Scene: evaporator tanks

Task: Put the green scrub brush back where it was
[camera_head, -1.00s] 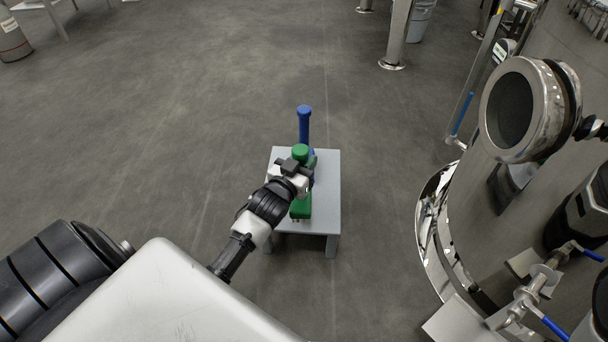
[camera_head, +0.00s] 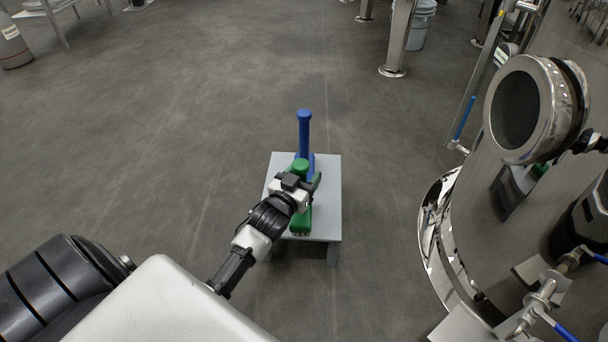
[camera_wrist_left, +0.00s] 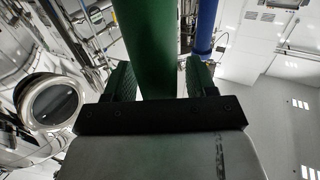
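The green scrub brush (camera_head: 300,220) stands upright on the small grey table (camera_head: 328,205), in front of a blue brush (camera_head: 305,130). Its handle rises toward my left gripper (camera_head: 303,184). The gripper's fingers are spread, one on each side of the handle, and a dark finger shows to its right. In the left wrist view the green handle (camera_wrist_left: 155,45) passes between the two fingers, with a narrow gap on the right side. The gripper hides the middle of the brush in the head view. My right gripper is not in view.
A shiny steel tank with a round port (camera_head: 517,110) stands at the right, with pipes and blue-handled valves (camera_head: 555,325). A steel post (camera_head: 396,45) and a grey bucket (camera_head: 420,25) are at the back. The floor left of the table is clear.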

